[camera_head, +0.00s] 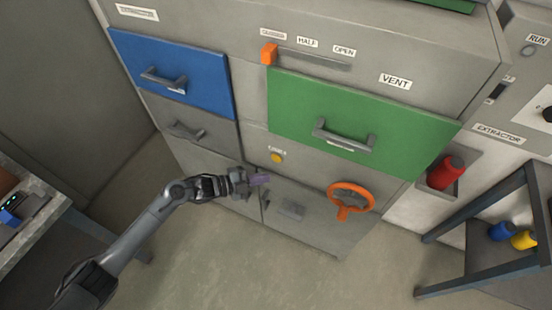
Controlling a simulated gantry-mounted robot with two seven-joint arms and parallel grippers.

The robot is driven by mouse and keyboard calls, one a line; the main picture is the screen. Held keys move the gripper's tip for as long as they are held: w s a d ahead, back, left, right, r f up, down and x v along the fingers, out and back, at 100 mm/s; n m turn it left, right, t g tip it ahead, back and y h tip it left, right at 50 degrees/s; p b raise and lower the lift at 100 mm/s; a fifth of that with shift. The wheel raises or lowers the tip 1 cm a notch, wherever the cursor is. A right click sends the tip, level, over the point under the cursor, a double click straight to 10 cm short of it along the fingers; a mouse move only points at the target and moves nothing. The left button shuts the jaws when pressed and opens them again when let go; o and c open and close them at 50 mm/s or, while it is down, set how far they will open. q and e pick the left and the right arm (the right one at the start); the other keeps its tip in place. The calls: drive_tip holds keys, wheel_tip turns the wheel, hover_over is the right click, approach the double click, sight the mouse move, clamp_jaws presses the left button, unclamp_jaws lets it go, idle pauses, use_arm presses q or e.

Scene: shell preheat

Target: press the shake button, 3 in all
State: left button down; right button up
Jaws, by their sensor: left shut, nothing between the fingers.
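A round yellow button (277,158) sits on the grey cabinet front below the green drawer. The small label (277,149) above it is too blurred to read with certainty; it is the only such push button on this front. My left gripper (264,179) is shut and empty. In the picture it is just below and left of the button, with a visible gap between them. How far the fingertips are from the cabinet front, I cannot tell. My right gripper is not in view.
A green drawer (300,105) with a protruding handle is above the button. An orange handwheel (351,197) sticks out to the lower right. A blue drawer (200,72) is at upper left. A dark-framed stand (480,210) is at right. Open floor lies in front.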

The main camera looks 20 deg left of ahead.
use_arm(q)
wheel_tip(320, 180, up, 9)
drive_tip(key=d+n+t+h+b, duration=0.1)
drive_tip(key=n+t+h+b, duration=0.4)
drive_tip(key=n+t+b, duration=0.5)
drive_tip(key=s+f+n+t+y+b, duration=0.2)
drive_tip(key=f+n+y+b, duration=0.1)
drive_tip(key=f+n+b, duration=0.1)
drive_tip(key=s+a+f+n+t+y+b, duration=0.1)
drive_tip(key=f+n+t+y+b, duration=0.1)
drive_tip(key=f+n, duration=0.4)
drive_tip(key=shift+s+f+t+y+b, duration=0.25)
drive_tip(key=shift+s+t+y+b, duration=0.2)
drive_tip(key=shift+b, duration=0.4)
drive_tip(key=shift+a, duration=0.1)
drive_tip(key=shift+w, duration=0.15)
